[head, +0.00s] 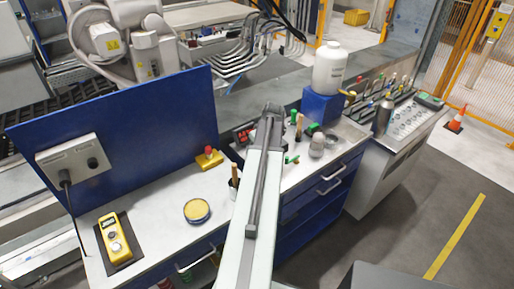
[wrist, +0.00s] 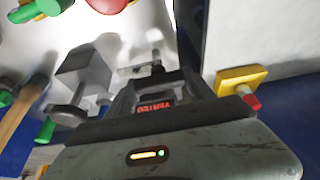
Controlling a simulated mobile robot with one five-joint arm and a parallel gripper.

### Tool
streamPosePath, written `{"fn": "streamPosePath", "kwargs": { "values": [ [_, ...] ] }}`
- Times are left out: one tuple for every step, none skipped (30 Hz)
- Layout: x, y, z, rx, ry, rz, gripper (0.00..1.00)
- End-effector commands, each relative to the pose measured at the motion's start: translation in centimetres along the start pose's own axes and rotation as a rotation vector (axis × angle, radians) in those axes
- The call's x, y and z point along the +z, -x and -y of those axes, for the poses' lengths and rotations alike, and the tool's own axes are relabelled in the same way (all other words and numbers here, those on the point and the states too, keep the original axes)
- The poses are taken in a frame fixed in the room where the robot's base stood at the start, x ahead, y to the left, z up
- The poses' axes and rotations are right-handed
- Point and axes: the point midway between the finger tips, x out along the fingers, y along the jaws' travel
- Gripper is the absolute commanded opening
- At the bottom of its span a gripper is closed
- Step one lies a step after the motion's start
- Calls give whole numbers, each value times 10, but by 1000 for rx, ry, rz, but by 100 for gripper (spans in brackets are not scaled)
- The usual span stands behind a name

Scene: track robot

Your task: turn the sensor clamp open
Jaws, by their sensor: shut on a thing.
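My gripper (wrist: 157,75) reaches down to the bench in the wrist view, its two dark fingers close around a small dark stem. The stem belongs to a small pale grey fitting (wrist: 139,69) just beyond the fingertips, which appears to be the sensor clamp. The jaws are shut on this stem; the exact contact is partly hidden by the fingers. How far the clamp is turned cannot be told. In the head view my own arm covers the clamp and the fingertips.
A grey block with a round knob (wrist: 82,78) stands left of the fingers. A yellow box with a red button (wrist: 240,80) is at right; the head view shows it too (head: 208,158). A white bottle (head: 329,68) stands on a blue block (head: 322,105). The white worktop (head: 160,195) has free room.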

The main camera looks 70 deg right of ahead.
Motion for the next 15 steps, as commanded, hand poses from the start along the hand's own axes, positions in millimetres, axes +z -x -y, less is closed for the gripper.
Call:
{"fn": "streamPosePath", "kwargs": {
  "values": [
    [2,1,-2,4,0,4,21],
    [2,1,-2,4,0,4,21],
    [2,1,-2,4,0,4,21],
    [2,1,-2,5,0,4,21],
    [2,1,-2,5,0,4,21],
    [2,1,-2,5,0,4,67],
    [2,1,-2,5,0,4,76],
    [2,1,-2,5,0,4,84],
    [2,1,-2,4,0,3,84],
    [1,1,-2,4,0,3,84],
    [1,0,-2,4,0,2,84],
    [1,0,-1,3,0,2,84],
    [1,0,-1,3,0,2,84],
    [1,0,-1,3,0,2,84],
    [1,0,-1,3,0,1,84]
  ]
}}
